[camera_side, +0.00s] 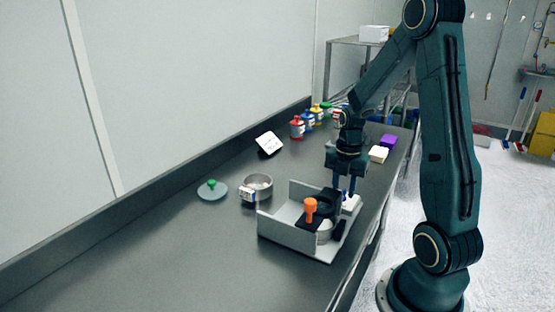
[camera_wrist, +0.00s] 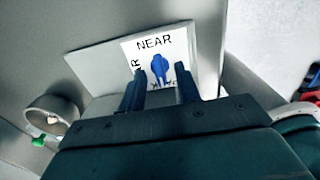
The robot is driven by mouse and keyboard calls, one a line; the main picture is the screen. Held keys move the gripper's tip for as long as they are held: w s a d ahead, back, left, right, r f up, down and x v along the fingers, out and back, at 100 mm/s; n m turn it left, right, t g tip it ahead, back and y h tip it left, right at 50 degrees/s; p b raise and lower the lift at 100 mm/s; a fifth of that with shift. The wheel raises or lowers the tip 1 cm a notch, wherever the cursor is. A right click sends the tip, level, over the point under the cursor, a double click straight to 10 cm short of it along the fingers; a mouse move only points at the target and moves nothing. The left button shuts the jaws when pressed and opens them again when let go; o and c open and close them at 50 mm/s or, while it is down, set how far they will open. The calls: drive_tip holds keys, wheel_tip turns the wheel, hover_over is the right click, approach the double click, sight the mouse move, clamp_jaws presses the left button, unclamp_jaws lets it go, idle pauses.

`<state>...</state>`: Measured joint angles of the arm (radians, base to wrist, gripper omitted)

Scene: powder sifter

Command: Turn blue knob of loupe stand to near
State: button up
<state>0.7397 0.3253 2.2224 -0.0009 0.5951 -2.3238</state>
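The blue knob (camera_wrist: 159,66) sits on a white label plate (camera_wrist: 178,44) in the wrist view. "NEAR" is printed above the knob, and other lettering at its left and below is partly hidden. Which mark the knob points to is hard to tell. My gripper (camera_wrist: 160,74) is open, with its two blue fingers on either side of the knob and gaps visible; contact is not seen. In the side view my gripper (camera_side: 345,192) points down at the white plate (camera_side: 352,204) by the grey stand (camera_side: 283,232). The knob is hidden there.
The grey stand holds an orange knob (camera_side: 310,207) and a metal cup (camera_side: 324,232). A metal bowl (camera_side: 259,185) and a lid with a green knob (camera_side: 211,190) lie to the left. Coloured bottles (camera_side: 297,127) stand behind. The front left of the bench is clear.

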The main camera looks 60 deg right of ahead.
drive_tip(key=shift+f, duration=0.25)
drive_tip(key=shift+c, duration=0.4)
clamp_jaws()
